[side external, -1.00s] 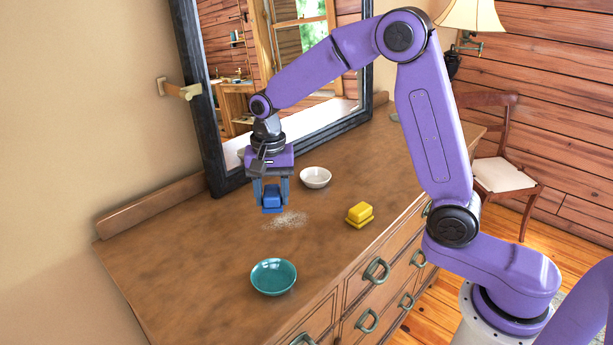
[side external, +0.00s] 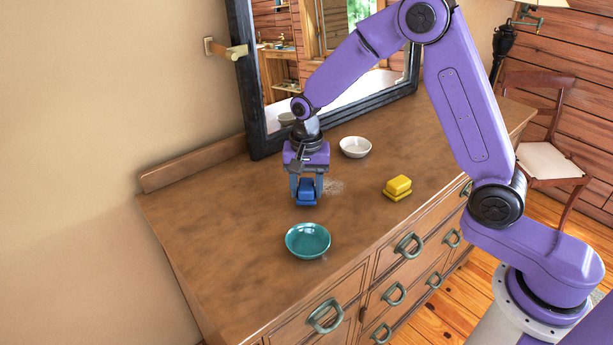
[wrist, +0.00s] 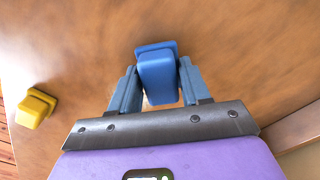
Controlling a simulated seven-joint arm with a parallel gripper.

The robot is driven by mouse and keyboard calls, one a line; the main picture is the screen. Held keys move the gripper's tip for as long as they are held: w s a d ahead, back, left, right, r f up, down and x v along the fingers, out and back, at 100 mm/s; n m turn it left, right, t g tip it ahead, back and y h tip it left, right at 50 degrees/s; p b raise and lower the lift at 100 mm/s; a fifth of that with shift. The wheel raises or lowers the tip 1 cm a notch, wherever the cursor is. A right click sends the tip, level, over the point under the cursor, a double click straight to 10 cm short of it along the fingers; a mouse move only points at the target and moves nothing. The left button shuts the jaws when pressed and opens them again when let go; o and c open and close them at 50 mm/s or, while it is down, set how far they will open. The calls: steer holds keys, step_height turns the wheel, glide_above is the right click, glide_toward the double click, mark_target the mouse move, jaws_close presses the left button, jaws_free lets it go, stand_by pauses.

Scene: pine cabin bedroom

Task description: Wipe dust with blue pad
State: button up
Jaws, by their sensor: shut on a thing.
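My gripper (side external: 306,186) is shut on the blue pad (side external: 306,194), a block with a wider base. It holds the pad low at the dresser top, and contact with the wood is hard to tell. In the wrist view the pad (wrist: 157,76) sits between the two fingers.
A teal bowl (side external: 307,241) stands close in front of the pad. A white bowl (side external: 355,147) is behind to the right, near the mirror (side external: 258,128). A yellow block (side external: 398,187) sits at right, also in the wrist view (wrist: 37,108). The dresser top (side external: 215,225) is clear at left.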

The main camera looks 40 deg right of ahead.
mark_target(341, 179)
steer(key=shift+d+f, duration=0.7)
steer(key=shift+d, duration=0.25)
steer(key=shift+c, duration=0.4)
steer(key=shift+d, duration=5.05)
steer(key=shift+a, duration=6.05)
steer(key=shift+w, duration=0.3)
steer(key=shift+d, duration=6.05)
steer(key=shift+a, duration=6)
steer(key=shift+r, duration=4.1)
